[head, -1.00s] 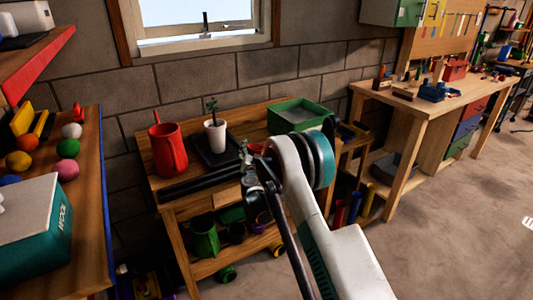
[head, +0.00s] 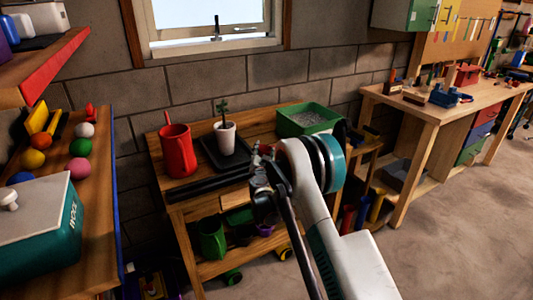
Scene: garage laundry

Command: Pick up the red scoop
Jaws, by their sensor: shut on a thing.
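My gripper (head: 262,187) is the dark linkage at the end of my arm, over the front right part of the wooden potting table (head: 158,163). A small red thing (head: 90,112) stands behind the balls on the left bench, too small to name. A red can with a handle (head: 178,152) stands on the potting table, apart from my gripper.
A potted plant (head: 225,138) on a black tray and a green gravel bin (head: 310,130) stand behind my gripper. Black bars (head: 205,186) run along the table's front. A teal box (head: 45,235) is at left, a workbench (head: 430,112) at right. The right floor is clear.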

